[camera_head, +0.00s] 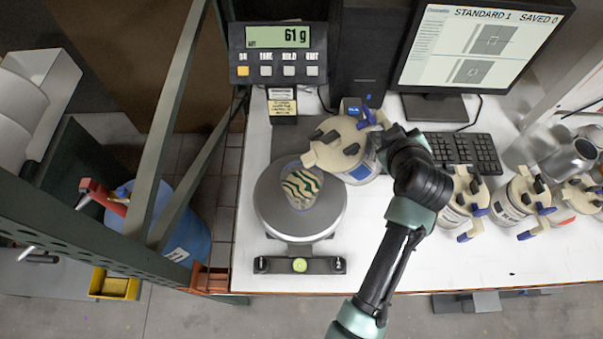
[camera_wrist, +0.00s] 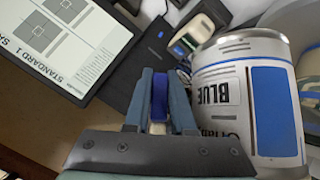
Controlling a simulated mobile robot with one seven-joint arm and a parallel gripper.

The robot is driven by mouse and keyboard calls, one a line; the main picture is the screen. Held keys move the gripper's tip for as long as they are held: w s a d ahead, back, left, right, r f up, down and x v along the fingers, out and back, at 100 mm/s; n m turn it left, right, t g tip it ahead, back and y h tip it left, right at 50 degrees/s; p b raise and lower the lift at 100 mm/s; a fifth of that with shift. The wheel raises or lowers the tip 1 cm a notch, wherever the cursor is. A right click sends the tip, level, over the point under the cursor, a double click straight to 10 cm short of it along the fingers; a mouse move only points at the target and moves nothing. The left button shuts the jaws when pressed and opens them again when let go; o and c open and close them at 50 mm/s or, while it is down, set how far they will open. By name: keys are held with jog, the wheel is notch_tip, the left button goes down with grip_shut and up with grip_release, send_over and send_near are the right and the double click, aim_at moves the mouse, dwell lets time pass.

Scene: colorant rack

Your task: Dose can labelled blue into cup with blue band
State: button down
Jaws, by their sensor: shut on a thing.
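The can labelled BLUE (camera_wrist: 222,98) is held up beside my gripper, and its blue label patch shows in the wrist view. In the head view the can (camera_head: 360,172) has a cream lid and is above the right side of the scale, its lid end towards the cup. My gripper (camera_wrist: 160,102) is shut on the can's blue lever (camera_wrist: 159,95); it also shows in the head view (camera_head: 381,133). The cup (camera_head: 301,187) stands on the round scale plate (camera_head: 320,219), with green and dark stripes on pale contents.
The scale display (camera_head: 279,37) reads 61 g. A monitor (camera_head: 483,45) and keyboard (camera_head: 465,152) stand behind right. Several lidded cans, one here (camera_head: 524,196), line the right side of the white table. A green metal frame (camera_head: 170,130) stands left of the table.

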aim_at(390, 124)
jog(key=shift+a+r+p, duration=0.15)
jog(key=shift+r+p, duration=0.25)
jog(key=shift+r, duration=0.4)
jog(key=shift+a+r+h, duration=0.2)
jog(key=shift+h, duration=0.1)
jog(key=shift+s+r, duration=0.1)
jog(key=shift+r, duration=0.1)
jog(key=shift+a+r, duration=0.15)
jog(key=shift+r, duration=0.05)
jog(key=shift+r+p, duration=0.15)
jog(key=shift+p, duration=0.2)
jog(key=shift+s+a+r+n+t, duration=0.1)
jog(key=shift+r+n+t, duration=0.2)
dwell(0.3)
jog(key=shift+a+h, duration=0.2)
jog(key=shift+h, duration=0.1)
jog(key=shift+d, duration=0.1)
